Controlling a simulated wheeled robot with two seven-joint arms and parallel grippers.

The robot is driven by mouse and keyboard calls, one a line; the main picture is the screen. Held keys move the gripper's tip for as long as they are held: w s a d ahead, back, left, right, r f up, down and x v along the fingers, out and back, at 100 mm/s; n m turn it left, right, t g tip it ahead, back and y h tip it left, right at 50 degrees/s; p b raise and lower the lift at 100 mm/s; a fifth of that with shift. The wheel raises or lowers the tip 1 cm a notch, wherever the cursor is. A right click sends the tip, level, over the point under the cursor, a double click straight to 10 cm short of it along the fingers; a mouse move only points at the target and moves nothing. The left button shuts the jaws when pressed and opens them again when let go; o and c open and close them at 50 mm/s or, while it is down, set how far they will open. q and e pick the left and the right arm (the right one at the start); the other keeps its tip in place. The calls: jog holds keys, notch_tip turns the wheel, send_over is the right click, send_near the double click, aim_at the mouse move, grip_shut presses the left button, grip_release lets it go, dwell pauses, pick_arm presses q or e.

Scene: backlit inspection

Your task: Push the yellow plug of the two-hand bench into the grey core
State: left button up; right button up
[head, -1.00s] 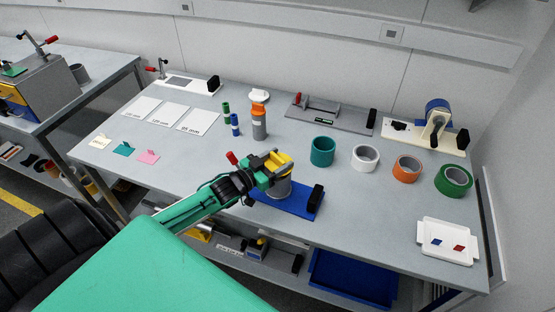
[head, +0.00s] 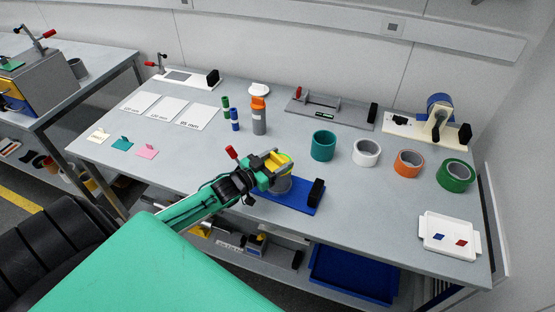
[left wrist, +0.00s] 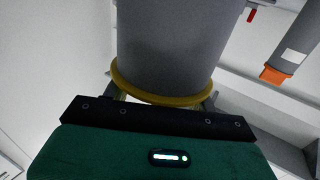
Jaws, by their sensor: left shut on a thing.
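The yellow plug (head: 285,164) is in the jaws of my left gripper (head: 276,164), above the blue base of the bench. My left gripper is shut on it. The grey core (head: 281,185) stands upright on the blue base (head: 298,206), directly under the plug. In the left wrist view the plug shows as a yellow rim (left wrist: 165,97) against the end of the large grey core (left wrist: 178,45). How deep the plug sits is hidden. My right gripper is not in view.
A red-tipped lever (head: 232,153) and a black block (head: 317,191) flank the core. A grey bottle with an orange cap (head: 259,116) stands behind. Teal (head: 323,146), white (head: 366,152), orange and green rolls lie to the right. The front right has a white tray (head: 447,250).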

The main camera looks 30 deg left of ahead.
pick_arm(q)
jog(key=shift+f, duration=0.15)
jog(key=o, duration=1)
jog(key=shift+c, duration=0.2)
jog(key=shift+s+a+f, duration=0.15)
jog(key=shift+s+a, duration=0.05)
jog(key=shift+s, duration=0.35)
jog(key=b+v, duration=0.2)
jog(key=v, duration=1)
jog(key=shift+s+r+b, duration=0.2)
jog(key=shift+s+b, duration=0.1)
jog(key=shift+s, duration=0.05)
jog(key=shift+a, duration=0.15)
